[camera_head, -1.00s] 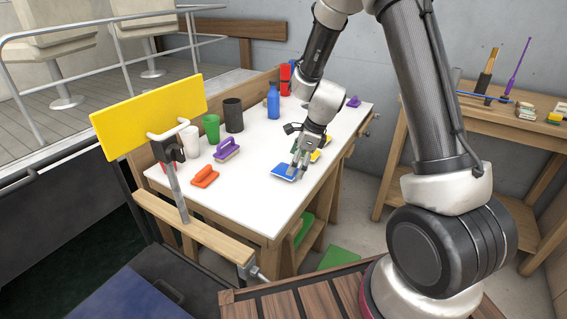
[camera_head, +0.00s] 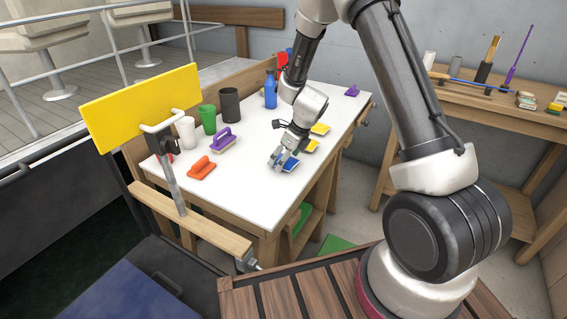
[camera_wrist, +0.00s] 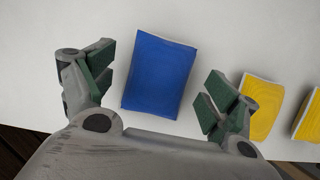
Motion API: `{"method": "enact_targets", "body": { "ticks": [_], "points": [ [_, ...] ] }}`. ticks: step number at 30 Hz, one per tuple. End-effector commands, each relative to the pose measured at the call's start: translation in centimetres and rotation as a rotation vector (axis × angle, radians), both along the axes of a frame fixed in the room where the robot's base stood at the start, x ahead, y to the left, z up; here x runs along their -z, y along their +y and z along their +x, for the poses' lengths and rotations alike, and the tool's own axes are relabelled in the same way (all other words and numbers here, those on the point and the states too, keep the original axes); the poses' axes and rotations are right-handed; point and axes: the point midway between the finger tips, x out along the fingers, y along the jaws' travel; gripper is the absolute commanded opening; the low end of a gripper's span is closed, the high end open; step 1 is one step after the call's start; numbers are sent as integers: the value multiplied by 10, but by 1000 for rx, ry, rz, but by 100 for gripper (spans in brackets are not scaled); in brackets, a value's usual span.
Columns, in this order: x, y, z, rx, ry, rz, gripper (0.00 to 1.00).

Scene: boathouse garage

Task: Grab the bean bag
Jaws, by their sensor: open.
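A blue, flat, rectangular piece with a pale edge (camera_wrist: 160,75) lies on the white tabletop; it looks like a small bag or pad, and I cannot tell which. In the head view the blue piece (camera_head: 290,165) is partly hidden by my gripper (camera_head: 281,158), near the table's front right edge. In the wrist view my gripper (camera_wrist: 155,88) is open, with one finger on each side of the blue piece and visible gaps to both. Two similar yellow pieces (camera_wrist: 262,108) (camera_wrist: 308,118) lie to its right, close to the right finger.
On the white table (camera_head: 235,185) stand a purple-handled brush (camera_head: 223,140), an orange-handled brush (camera_head: 201,168), several cups and a blue bottle (camera_head: 270,90). A yellow board (camera_head: 140,107) rises at the left. A wooden bench (camera_head: 480,125) with tools is at the right.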

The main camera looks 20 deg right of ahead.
Motion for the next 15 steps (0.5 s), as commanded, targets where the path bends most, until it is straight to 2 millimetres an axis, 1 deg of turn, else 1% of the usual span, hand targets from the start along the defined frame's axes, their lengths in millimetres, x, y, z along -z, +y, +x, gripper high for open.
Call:
{"method": "enact_targets", "body": {
  "ticks": [1,3,15],
  "points": [
    [5,1,1,2,1,0,88],
    [8,2,2,0,0,0,88],
    [8,2,2,0,0,0,88]
  ]
}}
